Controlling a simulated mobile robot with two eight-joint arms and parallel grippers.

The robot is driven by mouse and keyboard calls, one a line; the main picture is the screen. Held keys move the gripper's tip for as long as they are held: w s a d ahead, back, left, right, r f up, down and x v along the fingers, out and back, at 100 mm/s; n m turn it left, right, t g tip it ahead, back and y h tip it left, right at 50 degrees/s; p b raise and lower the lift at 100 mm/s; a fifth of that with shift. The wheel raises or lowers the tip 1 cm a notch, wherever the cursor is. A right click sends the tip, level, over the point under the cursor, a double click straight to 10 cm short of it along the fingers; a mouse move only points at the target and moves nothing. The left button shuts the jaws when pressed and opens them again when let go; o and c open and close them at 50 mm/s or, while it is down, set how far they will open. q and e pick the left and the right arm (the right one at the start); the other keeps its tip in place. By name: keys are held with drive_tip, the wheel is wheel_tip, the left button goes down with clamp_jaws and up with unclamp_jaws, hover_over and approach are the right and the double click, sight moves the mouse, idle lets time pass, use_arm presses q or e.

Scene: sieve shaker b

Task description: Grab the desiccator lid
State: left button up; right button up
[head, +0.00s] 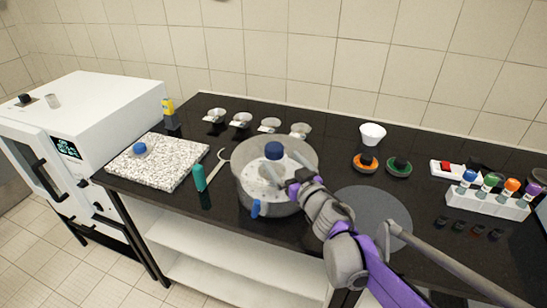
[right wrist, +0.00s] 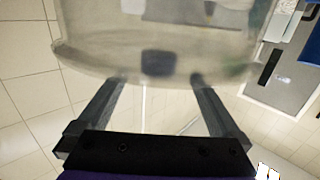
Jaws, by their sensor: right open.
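The desiccator (head: 243,190) is a round clear vessel at the middle of the bench. Its clear lid (head: 300,152) is on top and carries a dark blue knob (head: 273,150). A blue fitting (head: 256,208) sticks out at the vessel's front. My right gripper (head: 290,184) is open at the vessel's front right, below the knob in the picture. In the right wrist view, its spread fingers (right wrist: 153,82) point at clear curved glass, with a dark blue part (right wrist: 158,63) between them. I cannot tell whether they touch the glass. My left gripper is not in view.
A speckled slab (head: 165,165) and green bottle (head: 199,178) stand left of the desiccator. Several small metal dishes (head: 241,120) line the back. A round grey mat (head: 372,212) lies right. A white rack (head: 488,205) with colour-capped bottles stands far right.

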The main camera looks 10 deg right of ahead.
sight(278, 155)
drive_tip(key=x, duration=0.5)
drive_tip(key=shift+w+d+p, duration=0.1)
drive_tip(key=shift+p, duration=0.25)
drive_tip(key=shift+c, duration=0.2)
drive_tip(key=shift+r, duration=0.1)
clamp_jaws()
